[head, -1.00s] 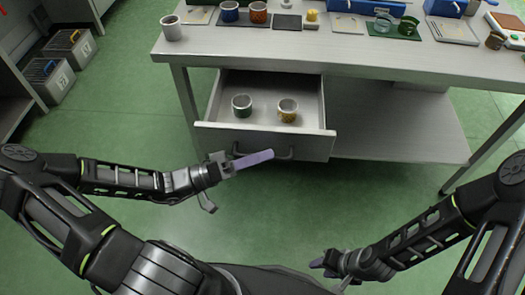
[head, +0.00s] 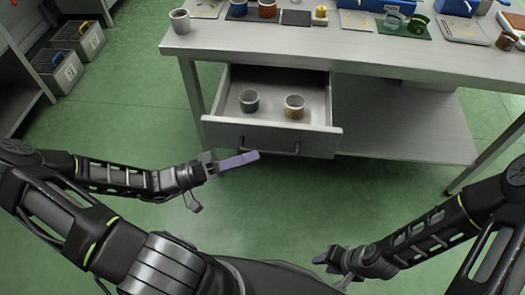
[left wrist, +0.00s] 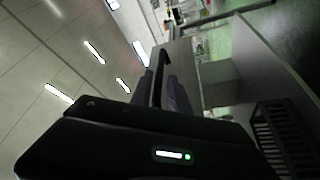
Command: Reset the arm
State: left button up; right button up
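My right gripper (head: 322,258) is low at the bottom centre right over the floor, pointing left. Its fingers are small and partly hidden, so its opening is unclear.
The drawer (head: 225,128) is pulled out under the steel workbench (head: 350,48). More cups and trays stand on the bench. Grey crates (head: 72,66) sit at the left. Green floor around my grippers is clear.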

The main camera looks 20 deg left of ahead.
pick_arm(q)
jog(key=v, duration=0.2)
jog(key=shift+s+a+f, duration=0.1)
jog(key=shift+s+a, duration=0.1)
jog(key=shift+a, duration=0.1)
dwell(0.4)
